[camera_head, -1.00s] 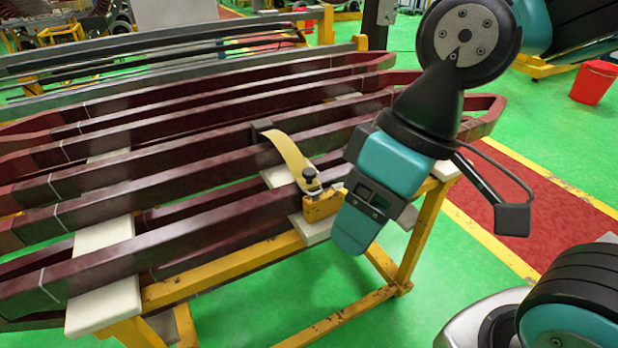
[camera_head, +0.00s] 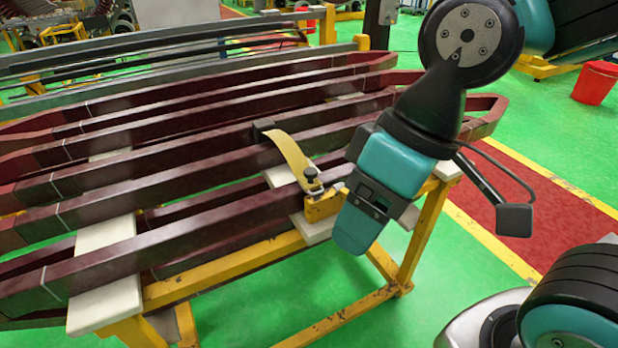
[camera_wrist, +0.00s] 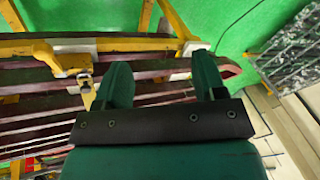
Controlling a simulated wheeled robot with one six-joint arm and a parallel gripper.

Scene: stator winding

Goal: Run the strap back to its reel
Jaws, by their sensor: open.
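The yellow strap (camera_head: 289,155) arches over the long dark red bars. Its far end meets a small dark block (camera_head: 262,129) on one of the bars. Its near end meets a yellow reel fitting (camera_head: 321,207) with a black knob (camera_head: 310,174), at the rack's near side. My gripper (camera_head: 352,235) is just right of the reel, pointing down; I cannot tell if it touches it. In the wrist view, the two teal fingers (camera_wrist: 161,82) stand apart with nothing between them. The yellow reel fitting (camera_wrist: 75,62) shows left of them there.
Several long dark red bars (camera_head: 150,180) lie across white pads (camera_head: 106,305) on a yellow rack (camera_head: 220,262). The green floor in front of the rack is clear. A red-brown floor lane (camera_head: 530,185) runs at right, with a red bucket (camera_head: 595,82) beyond it.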

